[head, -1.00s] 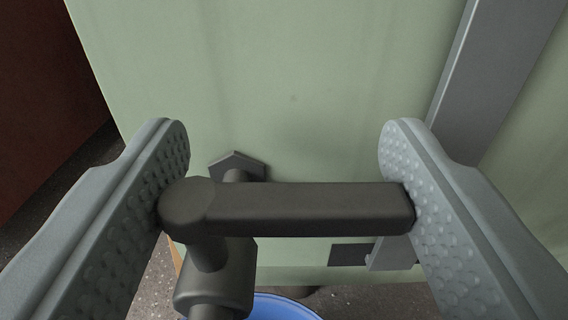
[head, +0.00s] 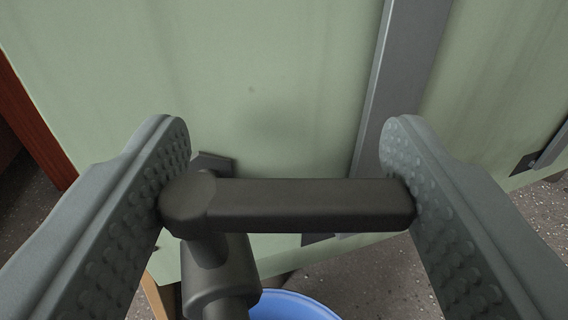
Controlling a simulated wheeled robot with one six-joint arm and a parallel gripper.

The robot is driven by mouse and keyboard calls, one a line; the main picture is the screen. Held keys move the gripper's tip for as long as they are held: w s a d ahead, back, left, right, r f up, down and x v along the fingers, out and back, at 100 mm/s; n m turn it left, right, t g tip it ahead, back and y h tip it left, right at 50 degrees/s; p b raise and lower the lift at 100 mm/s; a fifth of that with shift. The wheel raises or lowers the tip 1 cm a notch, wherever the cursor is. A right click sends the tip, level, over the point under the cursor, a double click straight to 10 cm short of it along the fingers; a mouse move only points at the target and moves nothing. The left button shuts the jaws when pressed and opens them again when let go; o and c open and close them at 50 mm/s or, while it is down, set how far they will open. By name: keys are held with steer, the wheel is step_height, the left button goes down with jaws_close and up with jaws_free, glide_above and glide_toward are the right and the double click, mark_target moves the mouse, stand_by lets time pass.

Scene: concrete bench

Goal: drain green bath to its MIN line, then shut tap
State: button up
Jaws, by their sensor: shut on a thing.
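The green bath (head: 270,90) fills the upper part of the head view as a pale green wall. A dark tap comes out of its lower part, with its body (head: 222,275) at the lower left. The tap's lever handle (head: 310,203) lies sideways across the picture. My gripper (head: 286,195) is shut on the lever, one jaw at each end. A blue container (head: 292,306) shows partly below the tap. The MIN line, the water level and any flow from the outlet are not visible.
A grey vertical strip (head: 400,70) runs down the bath wall on the right. A reddish-brown panel (head: 38,135) stands at the left. The speckled floor (head: 375,280) is open to the lower right.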

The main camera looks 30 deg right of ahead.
steer(key=shift+s+a+m+g+h, duration=0.15)
steer(key=shift+m+g+h, duration=0.85)
steer(key=shift+g+h, duration=0.1)
steer(key=shift+s+a+m+g+h, duration=0.15)
steer(key=shift+m+g+h, duration=0.85)
steer(key=shift+g+h, duration=0.1)
steer(key=shift+r+g, duration=0.1)
steer(key=shift+g, duration=0.2)
steer(key=o, duration=1)
steer(key=shift+c, duration=0.2)
steer(key=v, duration=1.7)
steer(key=shift+s+a+f, duration=0.15)
steer(key=shift+f, duration=0.1)
